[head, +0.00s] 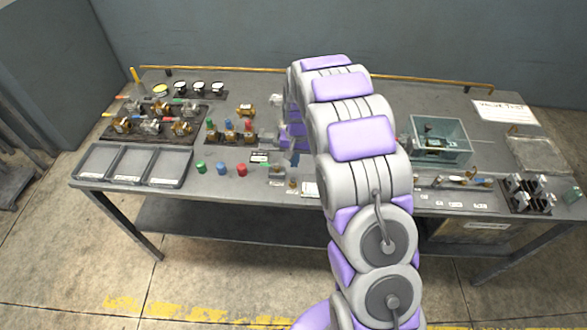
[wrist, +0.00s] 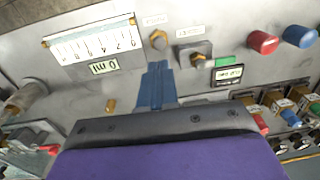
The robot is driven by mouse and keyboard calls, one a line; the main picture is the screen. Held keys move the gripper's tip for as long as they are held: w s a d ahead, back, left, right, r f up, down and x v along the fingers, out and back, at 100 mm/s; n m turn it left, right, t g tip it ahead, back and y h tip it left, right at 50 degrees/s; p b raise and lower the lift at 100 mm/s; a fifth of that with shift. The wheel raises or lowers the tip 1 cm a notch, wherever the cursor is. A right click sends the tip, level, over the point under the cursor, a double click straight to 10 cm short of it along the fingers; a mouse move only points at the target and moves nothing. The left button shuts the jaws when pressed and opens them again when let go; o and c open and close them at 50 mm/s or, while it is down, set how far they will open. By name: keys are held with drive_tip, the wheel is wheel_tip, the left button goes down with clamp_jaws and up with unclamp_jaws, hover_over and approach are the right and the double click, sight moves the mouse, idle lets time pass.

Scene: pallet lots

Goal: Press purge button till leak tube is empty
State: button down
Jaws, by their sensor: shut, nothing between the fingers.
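My gripper (wrist: 155,72) is shut and empty, its blue fingers pointing at the tabletop in the wrist view; in the head view my gripper (head: 294,159) is partly covered by my arm. A white graduated scale (wrist: 92,47), apparently the leak tube's, lies ahead to the left, with a readout (wrist: 103,66) that seems to show 0 ml. A brass knob (wrist: 158,40) stands just beyond my fingertips, beside the scale; its label is too small to read. A smaller brass piece (wrist: 110,105) is left of my fingers. I cannot tell which one is the purge button.
Valves (head: 230,138) stand behind. Grey trays (head: 130,166) lie left; a clear bin (head: 440,142) stands right.

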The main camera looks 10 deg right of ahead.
drive_tip(key=r, duration=0.5)
drive_tip(key=shift+d+r+p, duration=0.2)
drive_tip(key=shift+r+p, duration=0.1)
drive_tip(key=shift+r, duration=0.05)
drive_tip(key=shift+r, duration=0.1)
drive_tip(key=s+r+n, duration=0.1)
drive_tip(key=s+r, duration=0.4)
drive_tip(key=s, duration=0.5)
drive_tip(key=s+a+r+n+g, duration=0.1)
drive_tip(key=s+r, duration=0.4)
drive_tip(key=s, duration=0.4)
drive_tip(key=s+r, duration=0.4)
drive_tip(key=s, duration=0.6)
drive_tip(key=s+n, duration=0.1)
drive_tip(key=s, duration=1.2)
drive_tip(key=shift+n+g+h, duration=0.3)
drive_tip(key=shift+g, duration=0.1)
